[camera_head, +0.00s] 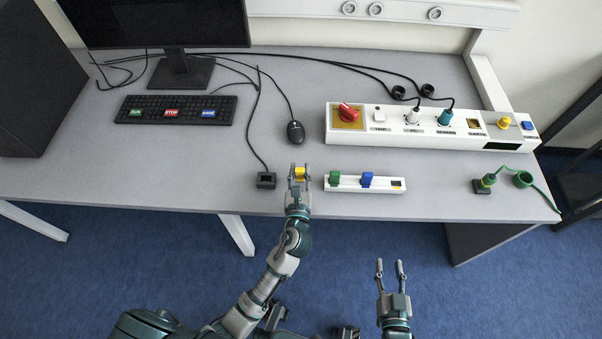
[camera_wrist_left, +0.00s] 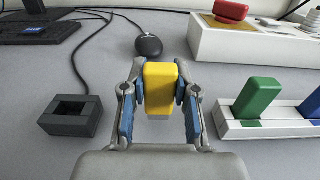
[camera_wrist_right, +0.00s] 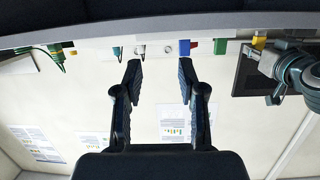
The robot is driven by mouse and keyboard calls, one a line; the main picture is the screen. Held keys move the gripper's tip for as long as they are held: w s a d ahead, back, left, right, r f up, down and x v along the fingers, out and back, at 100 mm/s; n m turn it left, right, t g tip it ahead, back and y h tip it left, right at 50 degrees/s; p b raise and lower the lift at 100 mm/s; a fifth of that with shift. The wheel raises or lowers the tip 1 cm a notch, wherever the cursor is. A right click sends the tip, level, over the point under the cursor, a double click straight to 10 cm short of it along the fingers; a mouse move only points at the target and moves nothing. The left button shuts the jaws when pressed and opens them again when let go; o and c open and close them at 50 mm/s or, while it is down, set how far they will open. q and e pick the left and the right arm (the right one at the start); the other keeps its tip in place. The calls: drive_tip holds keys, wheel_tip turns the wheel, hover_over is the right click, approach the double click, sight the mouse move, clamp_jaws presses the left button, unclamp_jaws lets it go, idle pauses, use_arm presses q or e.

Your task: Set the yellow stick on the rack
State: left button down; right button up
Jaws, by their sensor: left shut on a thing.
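The yellow stick (camera_wrist_left: 160,86) is held between the fingers of my left gripper (camera_head: 299,175), which is shut on it. In the head view the yellow stick (camera_head: 299,173) is just left of the rack. The white rack (camera_head: 386,187) lies near the table's front edge. It holds a green stick (camera_head: 334,177) and a blue stick (camera_head: 367,179), with a dark slot (camera_head: 397,184) free at its right end. In the left wrist view the rack (camera_wrist_left: 290,131) stands to the right of the gripper. My right gripper (camera_head: 391,264) is open and empty, off the table's front.
A small black socket block (camera_head: 266,180) lies left of my left gripper. A mouse (camera_head: 295,132), a keyboard (camera_head: 176,110) and a white panel with a red knob (camera_head: 347,112) are behind. A green cabled plug (camera_head: 484,184) sits at the right. The table between rack and plug is clear.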

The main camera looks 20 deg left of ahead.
use_arm(q)
drive_tip(key=shift+d+f, duration=0.2)
drive_tip(key=shift+f, duration=0.65)
drive_tip(key=shift+d+r, duration=0.1)
drive_tip(key=shift+r, duration=0.05)
use_arm(e)
drive_tip(key=shift+w+r+t+y, duration=0.2)
drive_tip(key=shift+r+t, duration=0.25)
drive_tip(key=shift+r, duration=0.15)
drive_tip(key=shift+w+r+t+y, duration=0.2)
drive_tip(key=shift+r+t, duration=0.25)
drive_tip(key=shift+r, duration=0.15)
drive_tip(key=shift+a, duration=0.1)
use_arm(q)
drive_tip(key=c, duration=0.9)
unclamp_jaws()
drive_tip(key=shift+a, duration=0.2)
use_arm(e)
drive_tip(key=shift+a, duration=0.1)
